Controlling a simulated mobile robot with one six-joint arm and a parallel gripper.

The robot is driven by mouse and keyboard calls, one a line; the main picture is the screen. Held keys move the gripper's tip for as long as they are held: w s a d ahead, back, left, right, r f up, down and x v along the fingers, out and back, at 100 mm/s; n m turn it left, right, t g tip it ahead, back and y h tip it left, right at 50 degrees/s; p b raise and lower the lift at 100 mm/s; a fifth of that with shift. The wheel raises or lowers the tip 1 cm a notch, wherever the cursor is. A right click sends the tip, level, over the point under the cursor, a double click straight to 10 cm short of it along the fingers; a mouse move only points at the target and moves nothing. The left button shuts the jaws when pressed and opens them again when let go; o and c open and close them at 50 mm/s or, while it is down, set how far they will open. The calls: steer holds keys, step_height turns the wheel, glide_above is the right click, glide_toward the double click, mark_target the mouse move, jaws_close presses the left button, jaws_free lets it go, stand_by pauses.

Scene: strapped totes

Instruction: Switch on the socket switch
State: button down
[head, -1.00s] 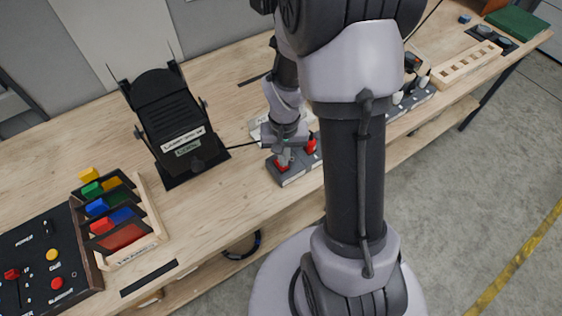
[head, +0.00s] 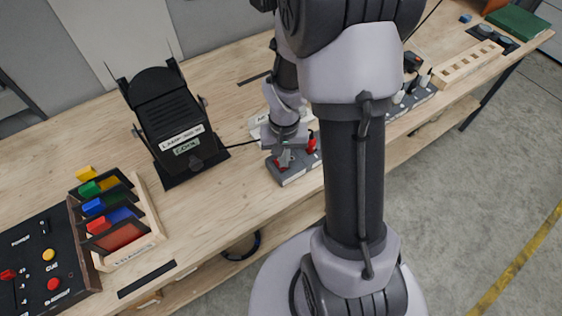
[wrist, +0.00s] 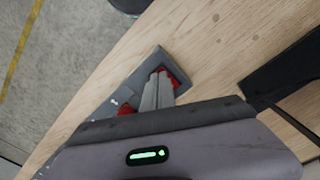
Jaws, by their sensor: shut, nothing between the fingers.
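The grey socket strip (head: 293,177) lies near the front edge of the bench, partly hidden behind my arm. A red switch (head: 281,162) sits at its left end, and a second red part (head: 312,146) stands to the right. In the wrist view the strip (wrist: 145,70) runs diagonally, with the red switch (wrist: 174,76) at its end and another red part (wrist: 126,109) lower left. My gripper (head: 283,163) is shut and empty, pointing down at the left-end switch. In the wrist view its fingertips (wrist: 160,75) overlap the switch; I cannot tell whether they touch it.
A black lamp-like device (head: 176,125) stands behind left, its cable running toward the strip. A wooden rack of coloured blocks (head: 118,220) and a black control panel (head: 40,265) are at the left. A wooden slotted tray (head: 466,64) is far right.

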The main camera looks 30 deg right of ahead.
steer(key=shift+f, duration=0.25)
step_height(320, 180, up, 7)
steer(key=p, duration=0.5)
stand_by(0.3)
steer(key=s+a+r+t+y+b, duration=0.1)
steer(key=s+a+r+t+b, duration=0.2)
steer(key=s+a+r+b, duration=0.1)
steer(key=s+a+r+n+t+y+b, duration=0.1)
steer(key=s+a+r+t+b, duration=0.1)
steer(key=s+a+r+b, duration=0.3)
steer(key=s+a+b, duration=0.2)
steer(key=a+b, duration=0.2)
steer(key=a, duration=0.1)
steer(key=shift+s+a+r+t, duration=0.2)
steer(key=shift+a+t, duration=0.1)
steer(key=shift+t, duration=0.1)
